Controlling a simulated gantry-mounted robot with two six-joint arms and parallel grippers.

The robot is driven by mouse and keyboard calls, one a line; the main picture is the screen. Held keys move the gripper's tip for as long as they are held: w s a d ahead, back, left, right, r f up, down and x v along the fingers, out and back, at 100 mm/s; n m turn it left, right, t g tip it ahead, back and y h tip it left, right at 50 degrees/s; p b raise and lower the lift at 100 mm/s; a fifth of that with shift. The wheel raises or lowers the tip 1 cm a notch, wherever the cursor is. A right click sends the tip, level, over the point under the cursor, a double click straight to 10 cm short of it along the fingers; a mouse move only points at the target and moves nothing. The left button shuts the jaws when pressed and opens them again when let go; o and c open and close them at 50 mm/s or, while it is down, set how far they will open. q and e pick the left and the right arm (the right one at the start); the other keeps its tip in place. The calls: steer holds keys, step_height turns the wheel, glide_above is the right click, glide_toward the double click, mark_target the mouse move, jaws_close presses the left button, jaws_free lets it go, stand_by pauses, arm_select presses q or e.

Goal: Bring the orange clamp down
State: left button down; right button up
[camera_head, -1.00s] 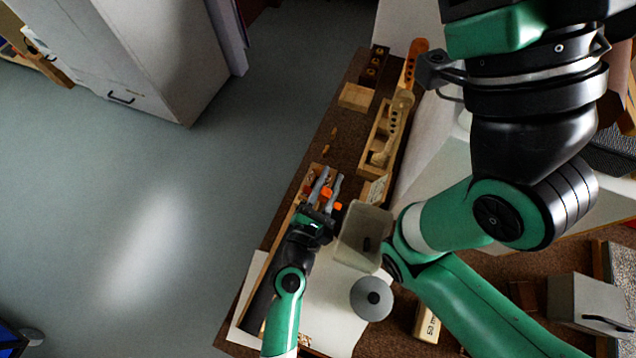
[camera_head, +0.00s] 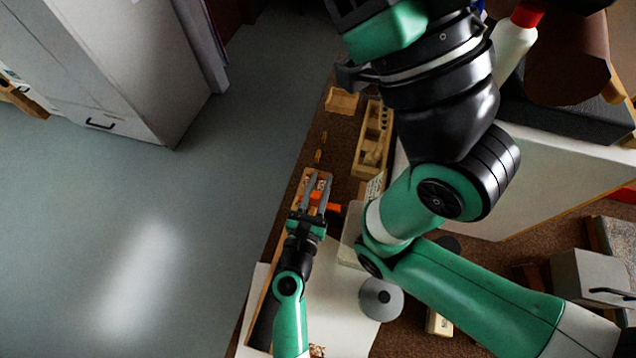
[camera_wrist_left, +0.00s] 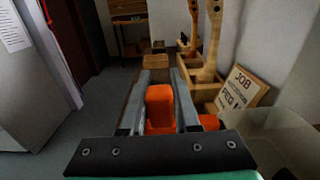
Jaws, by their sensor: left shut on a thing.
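The orange clamp (camera_head: 332,208) is between the fingers of my left gripper (camera_head: 317,182), above the left part of the bench. In the left wrist view the clamp (camera_wrist_left: 160,106) stands as an orange block between the two grey fingers of my left gripper (camera_wrist_left: 160,88), with a smaller orange part out to the right of the right finger. The gripper is shut on the clamp. Whether the clamp touches anything below is hidden.
A wooden holder (camera_head: 372,150) and a small wooden box (camera_head: 341,101) stand farther back on the brown bench. A translucent tub (camera_head: 350,236), partly covered by my right arm, is right of the left gripper. A grey round object (camera_head: 381,298) and a lettered sign (camera_wrist_left: 240,90) are near.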

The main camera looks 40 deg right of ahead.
arm_select(q)
steer(key=c, duration=0.6)
jaws_free()
steer(key=shift+c, duration=0.2)
steer(key=shift+a, duration=0.1)
steer(key=shift+s+a+p, duration=0.2)
steer(key=shift+a+p, duration=0.1)
steer(key=shift+p, duration=0.1)
steer(key=p+v, duration=0.3)
steer(key=v, duration=0.7)
steer(key=shift+s+a+p, duration=0.25)
steer(key=shift+a+p, duration=0.05)
steer(key=shift+w+f, duration=0.1)
